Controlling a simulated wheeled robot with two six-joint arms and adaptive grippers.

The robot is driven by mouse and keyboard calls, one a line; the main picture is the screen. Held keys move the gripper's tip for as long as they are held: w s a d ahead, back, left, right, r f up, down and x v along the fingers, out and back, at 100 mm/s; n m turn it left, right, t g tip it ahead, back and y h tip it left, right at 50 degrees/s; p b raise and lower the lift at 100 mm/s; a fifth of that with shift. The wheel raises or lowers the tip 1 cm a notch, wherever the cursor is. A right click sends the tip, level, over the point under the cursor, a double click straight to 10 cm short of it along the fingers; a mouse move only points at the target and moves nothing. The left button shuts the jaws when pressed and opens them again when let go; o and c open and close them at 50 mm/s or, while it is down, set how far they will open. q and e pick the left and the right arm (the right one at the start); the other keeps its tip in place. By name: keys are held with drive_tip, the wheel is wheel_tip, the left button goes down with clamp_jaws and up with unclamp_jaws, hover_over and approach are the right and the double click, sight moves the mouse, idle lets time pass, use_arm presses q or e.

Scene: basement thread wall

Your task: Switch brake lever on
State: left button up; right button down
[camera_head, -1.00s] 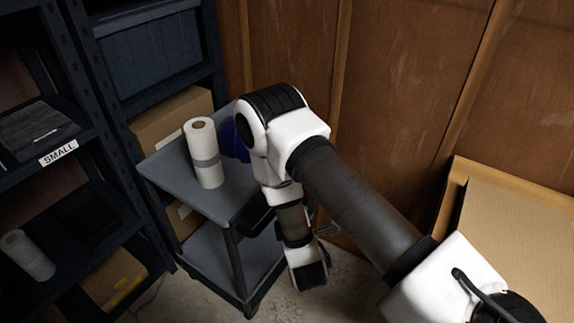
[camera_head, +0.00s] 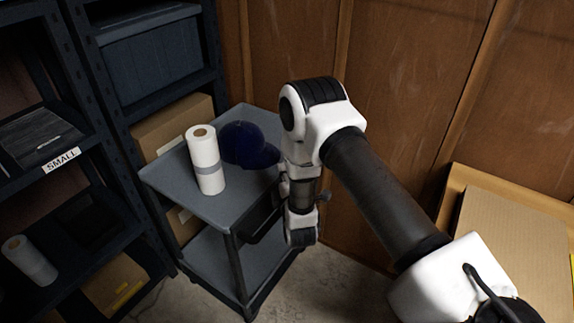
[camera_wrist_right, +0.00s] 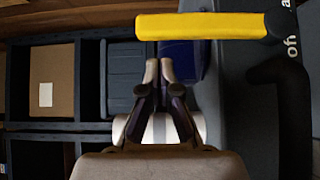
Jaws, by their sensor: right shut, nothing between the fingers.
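In the right wrist view, a yellow lever (camera_wrist_right: 200,26) with a dark end lies across the top of the picture, beside a dark panel with partly cut-off white lettering. I take it to be the brake lever. My right gripper (camera_wrist_right: 160,70) is shut and empty. Its fingertips show just below the lever in that view, with a small gap between; I cannot tell the depth. In the head view my right arm hangs beside the cart's right side, and the lever cannot be made out there. My left gripper is not in view.
A grey cart (camera_head: 215,208) carries a white roll (camera_head: 206,162) and dark blue round objects (camera_head: 242,143). Dark shelving (camera_head: 95,75) stands left, a wooden wall (camera_head: 405,90) behind. A cardboard panel (camera_head: 515,240) leans at right. Some concrete floor is clear.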

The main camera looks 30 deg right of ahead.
drive_tip(key=shift+w+d, duration=0.2)
drive_tip(key=shift+d, duration=0.35)
drive_tip(key=shift+w+d, duration=0.2)
drive_tip(key=shift+d, duration=0.3)
drive_tip(key=shift+r, duration=0.1)
drive_tip(key=w+d+m+g+y+p, duration=0.3)
drive_tip(key=d+p, duration=0.3)
drive_tip(key=d, duration=0.3)
drive_tip(key=shift+w+f+m+g, duration=0.3)
drive_tip(key=shift+m+g, duration=0.2)
drive_tip(key=shift+m, duration=0.1)
drive_tip(key=shift+r, duration=0.1)
